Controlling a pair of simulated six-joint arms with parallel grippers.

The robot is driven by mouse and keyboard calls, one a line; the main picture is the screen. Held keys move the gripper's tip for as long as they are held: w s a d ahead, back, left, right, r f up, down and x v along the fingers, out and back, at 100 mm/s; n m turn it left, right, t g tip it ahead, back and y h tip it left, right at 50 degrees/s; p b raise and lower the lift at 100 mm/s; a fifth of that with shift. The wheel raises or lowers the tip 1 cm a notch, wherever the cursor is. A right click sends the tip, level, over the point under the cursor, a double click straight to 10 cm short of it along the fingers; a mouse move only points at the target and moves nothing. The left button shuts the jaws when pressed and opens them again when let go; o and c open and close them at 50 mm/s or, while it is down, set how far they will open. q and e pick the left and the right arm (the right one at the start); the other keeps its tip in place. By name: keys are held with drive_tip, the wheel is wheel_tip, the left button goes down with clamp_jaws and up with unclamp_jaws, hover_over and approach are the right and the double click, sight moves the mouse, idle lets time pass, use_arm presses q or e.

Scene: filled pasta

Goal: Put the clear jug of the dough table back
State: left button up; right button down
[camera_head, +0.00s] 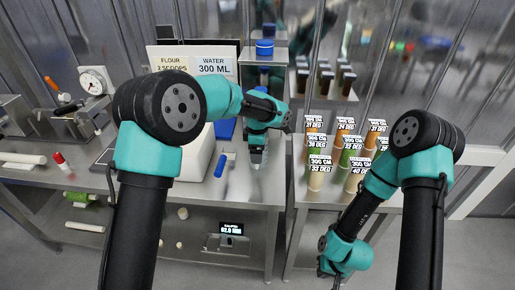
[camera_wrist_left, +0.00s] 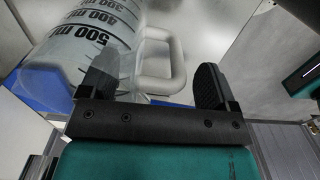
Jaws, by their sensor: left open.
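The clear jug (camera_wrist_left: 75,55), with dark millilitre markings up to 500 ML, fills the upper left of the left wrist view. Its pale loop handle (camera_wrist_left: 178,62) faces my left gripper (camera_wrist_left: 157,68). That gripper is open, with the handle seen between and beyond its two dark fingers; I cannot tell whether they touch it. In the head view my left arm reaches over the bench and hides most of the jug's area. My right gripper (camera_head: 335,279) hangs low at the front right, and its fingers are too small to judge.
The steel dough table (camera_head: 245,190) has a blue-handled tool (camera_head: 220,166) on it. Signs for flour (camera_head: 170,55) and water (camera_head: 214,68) stand at the back. Several labelled jars (camera_head: 315,180) crowd the right bench. A digital scale (camera_head: 232,229) sits on the lower shelf.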

use_arm(q)
drive_tip(key=shift+f, duration=0.1)
wheel_tip(320, 180, up, 17)
drive_tip(key=shift+r, duration=0.2)
idle(0.4)
drive_tip(key=shift+s+f, duration=0.1)
idle(0.3)
